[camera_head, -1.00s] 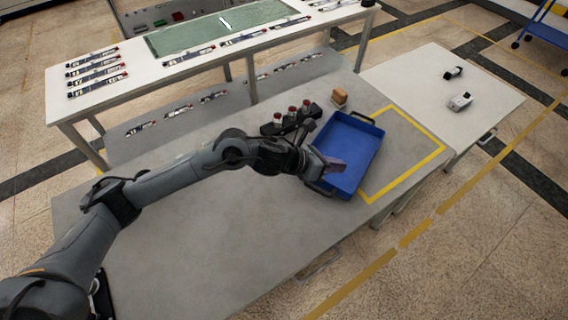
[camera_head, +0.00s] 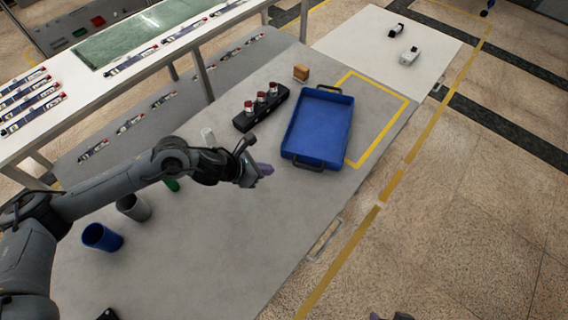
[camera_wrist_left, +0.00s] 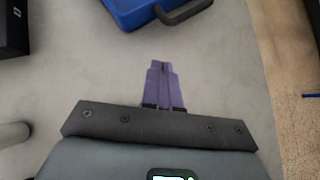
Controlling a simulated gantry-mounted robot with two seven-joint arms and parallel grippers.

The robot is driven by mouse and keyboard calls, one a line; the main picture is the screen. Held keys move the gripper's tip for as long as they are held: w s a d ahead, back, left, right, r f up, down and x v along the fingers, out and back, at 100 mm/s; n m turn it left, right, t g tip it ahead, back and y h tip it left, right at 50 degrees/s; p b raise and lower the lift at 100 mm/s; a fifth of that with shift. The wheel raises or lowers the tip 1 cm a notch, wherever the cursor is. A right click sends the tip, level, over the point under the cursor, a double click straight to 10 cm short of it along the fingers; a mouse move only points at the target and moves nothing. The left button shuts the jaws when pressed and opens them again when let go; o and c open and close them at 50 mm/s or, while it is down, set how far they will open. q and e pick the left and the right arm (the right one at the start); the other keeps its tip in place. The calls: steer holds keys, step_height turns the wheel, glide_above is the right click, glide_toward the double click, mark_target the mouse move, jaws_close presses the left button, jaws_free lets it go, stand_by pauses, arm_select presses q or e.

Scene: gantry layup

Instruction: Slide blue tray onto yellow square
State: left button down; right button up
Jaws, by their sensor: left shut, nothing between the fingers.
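The blue tray (camera_head: 320,128) lies on the grey table, with a dark handle at each end; its near corner and handle also show at the top of the left wrist view (camera_wrist_left: 135,10). The yellow square (camera_head: 378,86) is an outline on the table at the tray's right. The tray covers its left part and extends beyond it to the left and nearer. My left gripper (camera_head: 265,170) is shut and empty, to the left of the tray's near handle and apart from it. Its purple fingers (camera_wrist_left: 161,75) are together in the left wrist view. My right gripper is not identifiable.
A black holder with red-capped items (camera_head: 262,107) and a brown block (camera_head: 301,73) stand left of the tray. A blue cup (camera_head: 102,238) and a grey cup (camera_head: 133,207) stand near my left arm. Bare table lies in front of the tray.

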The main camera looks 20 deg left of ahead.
arm_select(q)
steer(key=x, duration=0.3)
steer(key=shift+w+d+f, duration=0.1)
steer(key=shift+d+f, duration=0.1)
steer(key=shift+w+d, duration=0.4)
steer(key=shift+w, duration=0.2)
steer(key=shift+w+d, duration=0.4)
steer(key=shift+w, duration=0.2)
steer(key=shift+w+d, duration=0.3)
steer(key=shift+w, duration=0.1)
